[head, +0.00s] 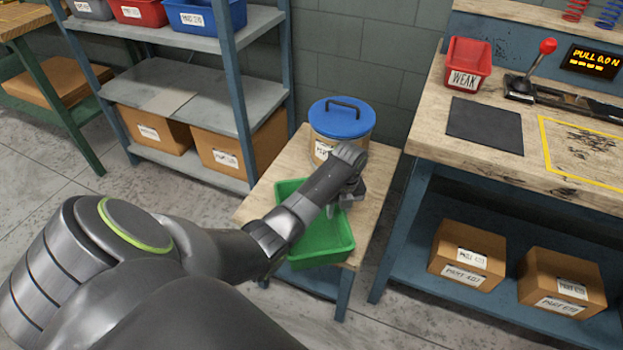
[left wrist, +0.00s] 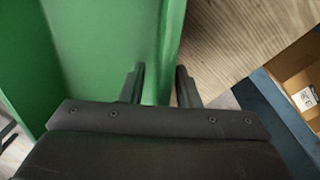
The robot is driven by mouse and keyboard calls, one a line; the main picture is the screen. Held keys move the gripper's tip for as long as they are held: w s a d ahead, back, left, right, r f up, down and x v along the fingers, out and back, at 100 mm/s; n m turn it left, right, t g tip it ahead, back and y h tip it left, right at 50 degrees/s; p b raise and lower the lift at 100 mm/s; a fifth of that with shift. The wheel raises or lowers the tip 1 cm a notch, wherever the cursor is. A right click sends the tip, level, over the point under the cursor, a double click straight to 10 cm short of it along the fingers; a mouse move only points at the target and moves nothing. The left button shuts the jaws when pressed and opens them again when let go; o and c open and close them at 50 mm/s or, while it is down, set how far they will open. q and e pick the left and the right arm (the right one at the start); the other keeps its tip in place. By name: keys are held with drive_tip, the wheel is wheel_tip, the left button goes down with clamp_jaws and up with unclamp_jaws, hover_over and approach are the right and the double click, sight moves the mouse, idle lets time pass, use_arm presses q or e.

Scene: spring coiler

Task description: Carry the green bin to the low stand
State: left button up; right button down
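The green bin (head: 322,242) is open-topped and looks empty. In the head view it sits at the front of a low wooden-topped stand (head: 377,165), partly covered by my left arm. My left gripper (head: 340,206) points down at the bin's right wall. In the left wrist view the bin (left wrist: 98,45) fills the left side, and its wall runs between the two fingers of my left gripper (left wrist: 161,70). The fingers are apart, with a gap visible on the inner side of the wall. My right gripper is not in view.
A blue-lidded drum (head: 342,122) stands behind the bin on the same stand. A workbench (head: 450,170) with a red bin (head: 468,64) and a lever (head: 535,75) is at the right. A blue-grey shelf rack (head: 215,95) stands at the left. Open floor lies at the lower left.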

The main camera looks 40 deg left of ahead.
use_arm(q)
drive_tip(key=shift+s+f, duration=0.1)
drive_tip(key=shift+f, duration=0.85)
drive_tip(key=shift+c, duration=0.3)
clamp_jaws()
